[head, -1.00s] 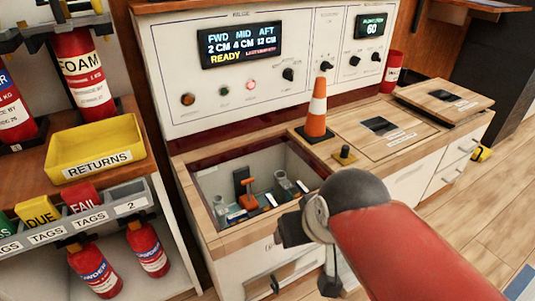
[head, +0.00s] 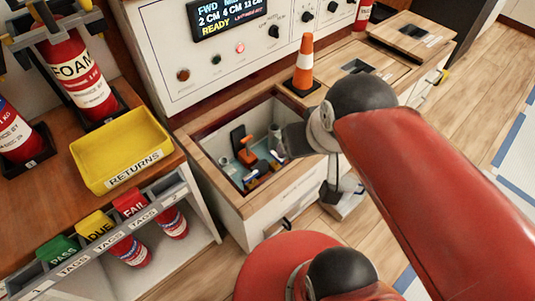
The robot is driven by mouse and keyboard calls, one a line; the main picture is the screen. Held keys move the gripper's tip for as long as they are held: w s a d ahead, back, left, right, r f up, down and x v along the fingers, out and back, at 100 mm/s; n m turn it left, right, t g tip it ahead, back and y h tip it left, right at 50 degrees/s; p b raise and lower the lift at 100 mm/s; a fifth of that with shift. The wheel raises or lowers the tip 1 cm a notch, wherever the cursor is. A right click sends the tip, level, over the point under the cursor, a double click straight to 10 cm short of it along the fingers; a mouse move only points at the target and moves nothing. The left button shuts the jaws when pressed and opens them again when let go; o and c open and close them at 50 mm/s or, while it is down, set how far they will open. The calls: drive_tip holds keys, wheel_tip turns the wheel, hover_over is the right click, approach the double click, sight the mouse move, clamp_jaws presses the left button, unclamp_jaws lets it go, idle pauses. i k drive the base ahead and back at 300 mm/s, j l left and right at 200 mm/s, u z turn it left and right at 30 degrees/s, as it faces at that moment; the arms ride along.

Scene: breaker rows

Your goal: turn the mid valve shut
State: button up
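An open well (head: 214,186) in the left part of the wooden counter holds an orange-handled fitting (head: 246,156) on a dark upright part, with small pale cylinders beside it. No label shows which valve this is. A second small orange and blue part (head: 256,174) lies low in the well. My gripper (head: 293,140) is at the well's right edge, at the end of my red arm. The wall display (head: 228,15) shows FWD, a partly cut heading, centimetre readings and READY.
An orange and white cone (head: 305,65) stands on the counter close behind my wrist. Hatch lids (head: 368,72) lie to the right. A yellow RETURNS tray (head: 122,150), tag bins (head: 100,235) and red extinguishers (head: 75,70) are at left. Floor is clear at right.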

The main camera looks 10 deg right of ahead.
sight(280, 162)
drive_tip(key=j+z, duration=0.7)
drive_tip(key=j, duration=0.25)
drive_tip(key=k+j+z, duration=0.1)
drive_tip(key=j+z, duration=0.25)
drive_tip(key=k+l+u, duration=0.1)
